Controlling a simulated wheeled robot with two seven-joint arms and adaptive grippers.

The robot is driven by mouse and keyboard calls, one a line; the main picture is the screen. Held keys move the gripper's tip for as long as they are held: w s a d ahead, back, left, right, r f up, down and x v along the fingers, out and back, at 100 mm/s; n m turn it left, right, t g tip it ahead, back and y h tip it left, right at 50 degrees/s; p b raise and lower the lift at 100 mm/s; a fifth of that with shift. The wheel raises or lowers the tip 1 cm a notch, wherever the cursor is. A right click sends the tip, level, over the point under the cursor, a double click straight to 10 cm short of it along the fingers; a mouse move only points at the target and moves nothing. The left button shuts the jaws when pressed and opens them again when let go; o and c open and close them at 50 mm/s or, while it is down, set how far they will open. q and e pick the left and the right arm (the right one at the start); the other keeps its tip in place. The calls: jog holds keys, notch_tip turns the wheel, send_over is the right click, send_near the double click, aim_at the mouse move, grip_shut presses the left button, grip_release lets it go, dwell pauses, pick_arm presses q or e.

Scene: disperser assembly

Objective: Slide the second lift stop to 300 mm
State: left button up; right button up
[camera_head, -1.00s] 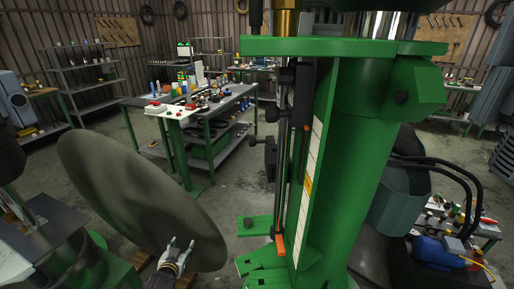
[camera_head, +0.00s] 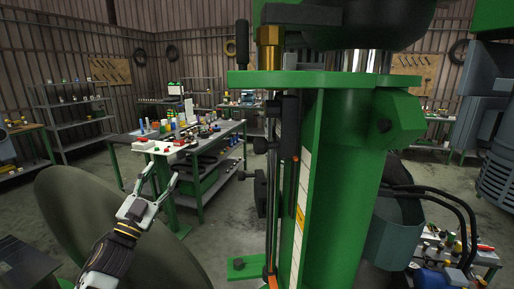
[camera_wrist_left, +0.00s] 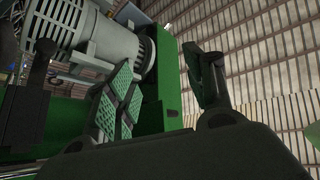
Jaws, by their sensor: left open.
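A green machine column (camera_head: 350,170) stands right of centre in the head view. A thin vertical rod runs along its left side, carrying an upper black block with a knob (camera_head: 261,145) and a lower black block with a knob (camera_head: 260,190). Which is the second lift stop is not marked. A white scale strip (camera_head: 304,165) with a yellow-orange section lies on the column, its figures unreadable. My left gripper (camera_head: 162,176) is open and empty, left of the lower block and apart from it. In the left wrist view its fingers (camera_wrist_left: 165,85) are spread. My right gripper is out of view.
A large grey-green disc (camera_head: 75,225) stands at the lower left, beside my left arm. A workbench with bottles and parts (camera_head: 200,140) stands behind. Open floor lies between gripper and column.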

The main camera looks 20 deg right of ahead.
pick_arm(q)
jog(key=s+d+r+m+g+h, duration=0.1)
jog(key=s+d+r+m+g, duration=0.2)
jog(key=m+g, duration=0.5)
jog(key=s+d+r+m+g+h, duration=0.2)
jog(key=s+d+r+m+g, duration=0.1)
jog(key=s+r+m+g, duration=0.3)
jog(key=s+d+r+m+g+h+b, duration=0.1)
jog(key=s+d+r+m+g, duration=0.2)
jog(key=s+r+m+g, duration=0.2)
jog(key=s+m+g, duration=0.3)
jog(key=m+g, duration=0.1)
jog(key=m, duration=0.2)
jog(key=shift+d+g+h, duration=0.25)
jog(key=shift+g+h, duration=0.05)
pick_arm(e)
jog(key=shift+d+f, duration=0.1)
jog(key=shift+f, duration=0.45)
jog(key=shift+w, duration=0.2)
